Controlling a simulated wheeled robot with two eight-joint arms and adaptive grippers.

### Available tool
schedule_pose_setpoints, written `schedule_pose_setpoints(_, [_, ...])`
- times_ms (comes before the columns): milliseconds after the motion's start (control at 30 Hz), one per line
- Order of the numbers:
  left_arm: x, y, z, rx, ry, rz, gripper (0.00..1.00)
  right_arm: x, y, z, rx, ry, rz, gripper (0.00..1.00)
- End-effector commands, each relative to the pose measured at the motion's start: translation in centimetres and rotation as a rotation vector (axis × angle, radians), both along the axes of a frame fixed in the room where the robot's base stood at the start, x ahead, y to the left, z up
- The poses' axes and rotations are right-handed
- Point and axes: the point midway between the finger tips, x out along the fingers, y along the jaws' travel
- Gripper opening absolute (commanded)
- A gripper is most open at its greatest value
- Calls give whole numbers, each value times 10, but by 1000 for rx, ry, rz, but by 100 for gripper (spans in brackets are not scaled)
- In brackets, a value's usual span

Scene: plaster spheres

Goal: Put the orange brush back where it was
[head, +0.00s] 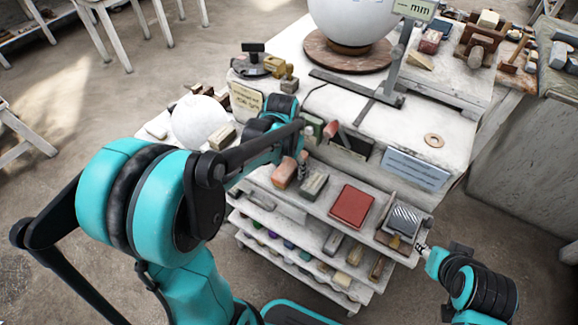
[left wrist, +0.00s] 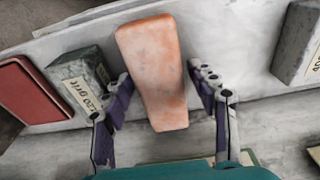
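An orange-pink block (left wrist: 155,75), with no bristles visible, lies between the fingers of my left gripper (left wrist: 165,95) in the left wrist view. The fingers are spread, one on each side, with small gaps. In the head view the block (head: 285,172) is on the upper shelf, beside my left gripper (head: 303,160). I cannot make out a clear orange brush. A small orange-brown piece (head: 395,242) lies at the shelf's right end, near my right gripper (head: 422,247). The right fingers are too small to read.
A grey-green grit block (left wrist: 82,75) stands beside the orange block, and a red block (head: 351,205) lies farther right. A ridged metal piece (head: 403,219) is at the right end. A white sphere (head: 200,122) stands left. The worktop (head: 400,120) rises behind, with a blue sign (head: 415,168).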

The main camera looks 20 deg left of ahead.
Motion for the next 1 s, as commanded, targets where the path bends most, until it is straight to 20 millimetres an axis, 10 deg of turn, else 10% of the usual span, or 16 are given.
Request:
schedule_pose_setpoints(367, [0, 0, 7, 0, 0, 0, 63, 0, 0, 5, 0, 0, 0, 40])
schedule_pose_setpoints(1000, [-14, 2, 119, 0, 0, 0, 63, 0, 0, 43, 0, 0, 0, 40])
